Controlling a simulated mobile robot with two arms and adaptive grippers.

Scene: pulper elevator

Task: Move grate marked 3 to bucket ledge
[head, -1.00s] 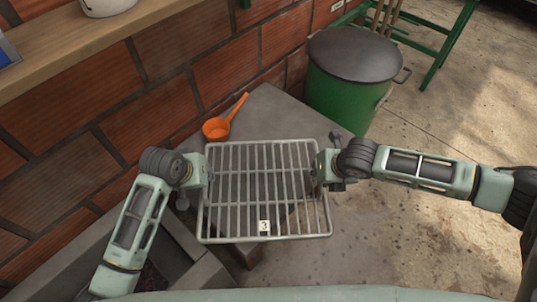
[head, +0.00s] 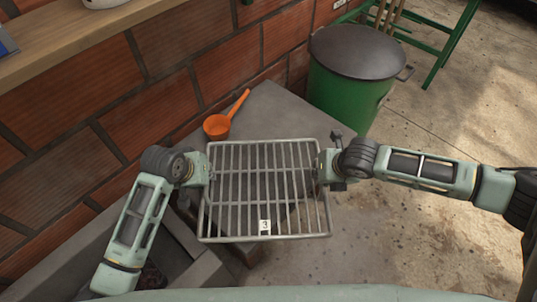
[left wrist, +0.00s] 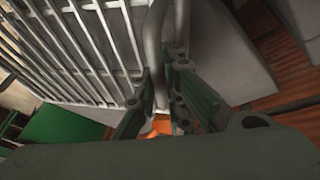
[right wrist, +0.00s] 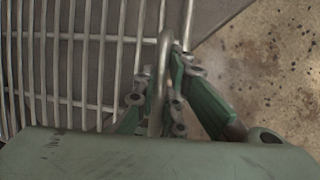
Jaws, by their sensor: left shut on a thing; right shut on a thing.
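The metal grate (head: 263,216) carries a white tag (head: 264,226) marked 3 on its near side. It is held roughly level in front of me, over a grey ledge (head: 268,103). My left gripper (head: 207,172) is shut on the grate's left side rail, and the rail shows between its fingers in the left wrist view (left wrist: 160,88). My right gripper (head: 318,168) is shut on the right side rail, which also runs between its fingers in the right wrist view (right wrist: 160,98). I cannot tell how far the grate is above the ledge. I cannot make out a bucket ledge by any marking.
An orange scoop (head: 218,126) lies on the ledge just behind the grate. A green bin (head: 345,100) with a dark lid stands at the back right. A brick wall (head: 165,110) and a wooden shelf (head: 85,40) border the left. Open concrete floor (head: 440,240) lies to the right.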

